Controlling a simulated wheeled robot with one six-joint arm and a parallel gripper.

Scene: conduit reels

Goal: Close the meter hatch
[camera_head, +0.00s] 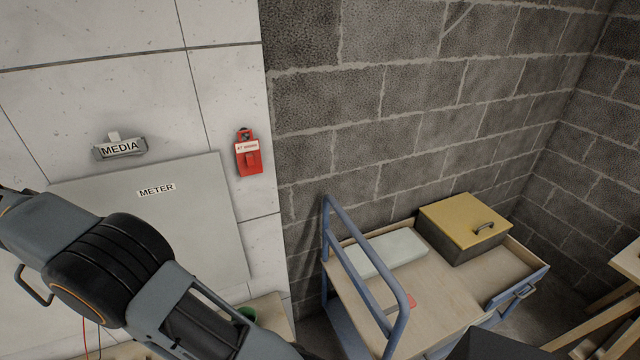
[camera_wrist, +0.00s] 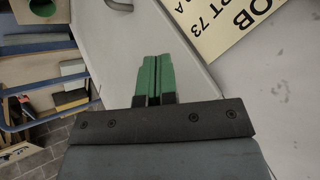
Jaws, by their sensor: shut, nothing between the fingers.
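The meter hatch (camera_head: 195,215) is a flat grey panel labelled METER on the pale tiled wall at left in the head view. My arm covers its lower left part. Its right edge stands a little off the wall tiles, but I cannot tell how far it is open. In the wrist view my gripper (camera_wrist: 154,80) has its green fingertips together with nothing between them. They lie in front of a pale grey surface with a rounded edge, and I cannot tell if they touch it.
A blue-railed cart (camera_head: 440,305) with a yellow-lidded box (camera_head: 464,222) stands at right. A yellow lettered sign (camera_wrist: 222,25) is at upper right in the wrist view.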

